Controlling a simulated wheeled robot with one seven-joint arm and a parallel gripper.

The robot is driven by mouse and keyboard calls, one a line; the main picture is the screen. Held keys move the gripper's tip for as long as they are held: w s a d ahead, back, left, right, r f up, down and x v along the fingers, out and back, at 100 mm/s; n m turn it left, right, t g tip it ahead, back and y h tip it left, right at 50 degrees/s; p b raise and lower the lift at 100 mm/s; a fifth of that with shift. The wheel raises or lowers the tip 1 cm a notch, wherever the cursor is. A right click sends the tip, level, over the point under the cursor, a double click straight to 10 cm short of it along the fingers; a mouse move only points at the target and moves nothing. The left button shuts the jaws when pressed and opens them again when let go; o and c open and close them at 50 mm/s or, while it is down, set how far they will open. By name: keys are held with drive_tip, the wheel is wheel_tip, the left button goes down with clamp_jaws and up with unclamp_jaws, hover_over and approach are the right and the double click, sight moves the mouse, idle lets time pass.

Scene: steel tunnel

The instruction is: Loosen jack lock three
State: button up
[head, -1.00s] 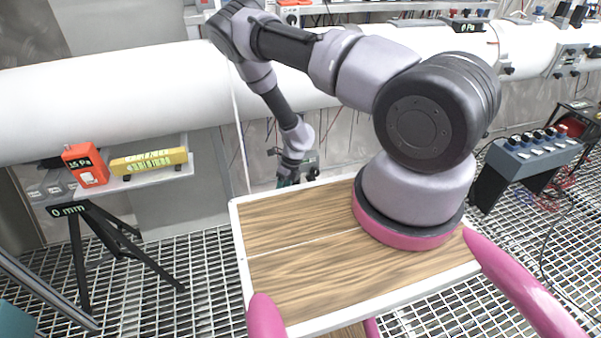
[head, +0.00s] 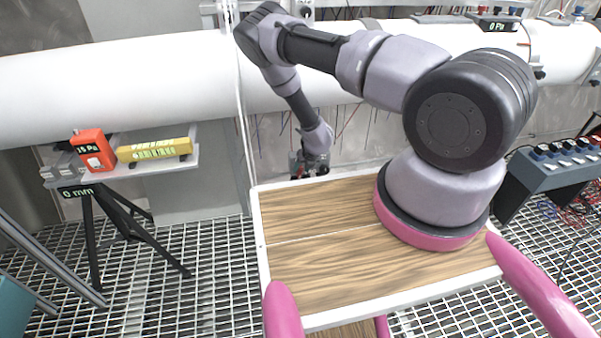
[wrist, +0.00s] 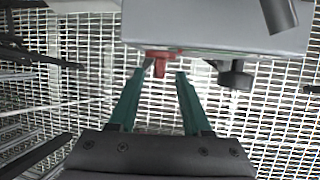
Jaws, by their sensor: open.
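In the wrist view my gripper (wrist: 164,72) is open, with its two dark green fingers pointing at the underside of a grey block (wrist: 220,25). A small red knob (wrist: 160,66) hangs below the block, between or just beyond the fingertips; I cannot tell whether a finger touches it. A black knob (wrist: 235,77) hangs to its right, outside the fingers. No label shows which one is jack lock three. In the head view my gripper (head: 309,167) is small, low behind the wooden top, below the white pipe (head: 150,95); the knobs cannot be made out there.
A shelf (head: 160,168) at left holds a red gauge (head: 93,150) and a yellow level (head: 155,150). A black tripod (head: 120,225) with a 0 mm display stands below it. A blue-grey switch box (head: 558,165) is at right. Thin wires hang behind my gripper. The floor is open grating (head: 200,285).

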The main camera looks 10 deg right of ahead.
sight(301, 170)
drive_tip(key=shift+x, duration=1.7)
clamp_jaws()
